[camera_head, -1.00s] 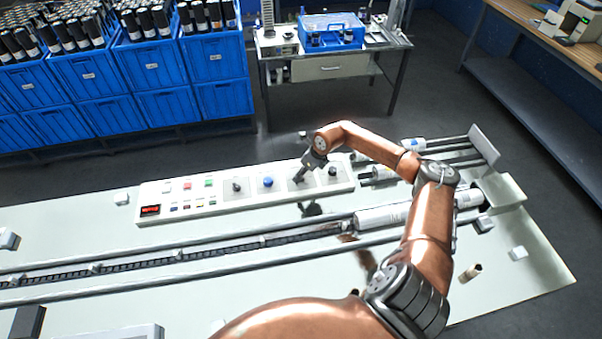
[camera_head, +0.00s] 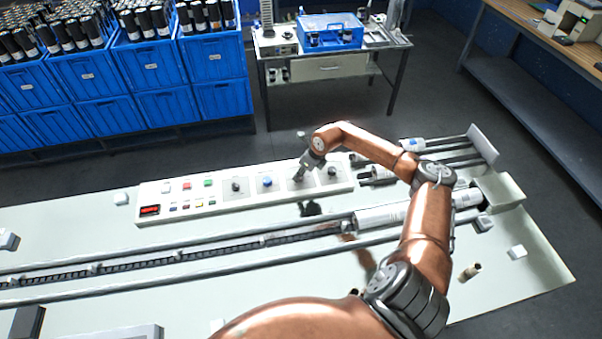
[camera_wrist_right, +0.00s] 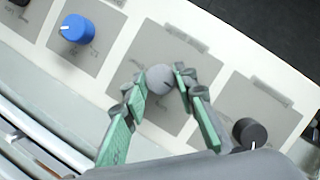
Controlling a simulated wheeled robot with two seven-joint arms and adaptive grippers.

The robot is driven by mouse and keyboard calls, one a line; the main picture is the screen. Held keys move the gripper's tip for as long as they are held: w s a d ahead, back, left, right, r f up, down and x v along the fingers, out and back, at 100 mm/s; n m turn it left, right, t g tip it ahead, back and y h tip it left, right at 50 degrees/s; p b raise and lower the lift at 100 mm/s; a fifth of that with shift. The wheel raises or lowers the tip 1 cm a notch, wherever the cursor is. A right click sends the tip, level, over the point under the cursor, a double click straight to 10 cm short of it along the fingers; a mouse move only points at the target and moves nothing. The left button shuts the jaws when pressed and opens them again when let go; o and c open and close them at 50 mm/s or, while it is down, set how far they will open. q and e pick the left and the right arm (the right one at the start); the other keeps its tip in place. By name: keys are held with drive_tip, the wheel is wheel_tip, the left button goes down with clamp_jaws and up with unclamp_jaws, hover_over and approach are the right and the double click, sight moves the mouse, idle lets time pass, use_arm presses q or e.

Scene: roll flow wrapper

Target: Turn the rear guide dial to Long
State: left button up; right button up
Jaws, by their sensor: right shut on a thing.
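A white control panel (camera_head: 222,203) lies at the back of the machine bed, with a row of dials on grey plates. My right gripper (camera_head: 299,178) points down at the panel. In the right wrist view its two green-padded fingers (camera_wrist_right: 161,86) are shut on a grey dial (camera_wrist_right: 159,78), one on each side. The dial's pointer and plate lettering are too blurred or hidden to read. A blue dial (camera_wrist_right: 76,28) is on one side of the held dial and a black dial (camera_wrist_right: 249,133) on the other. My left gripper is not in view.
Small buttons and a red display (camera_head: 150,210) fill the panel's left part. A conveyor chain (camera_head: 180,256) between rails and a white roll (camera_head: 382,217) lie in front of the panel. Blue crates (camera_head: 160,68) and a side table (camera_head: 330,45) stand behind.

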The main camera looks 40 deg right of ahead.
drive_tip(key=shift+a+r+m+h+p, duration=0.15)
drive_tip(key=shift+m+h+p, duration=0.35)
drive_tip(key=shift+m+p, duration=0.75)
drive_tip(key=shift+m+h, duration=0.4)
drive_tip(key=shift+m, duration=0.65)
drive_tip(key=shift+m+h+p, duration=0.3)
drive_tip(key=shift+m+p, duration=0.1)
drive_tip(key=shift+m, duration=0.5)
drive_tip(key=shift+a+m+h, duration=0.1)
drive_tip(key=shift+m+h, duration=0.4)
drive_tip(key=shift+m, duration=0.7)
drive_tip(key=shift+w+m+g+h, duration=0.1)
drive_tip(key=shift+m+g+h, duration=0.3)
drive_tip(key=shift+m, duration=1.1)
drive_tip(key=o, duration=1.1)
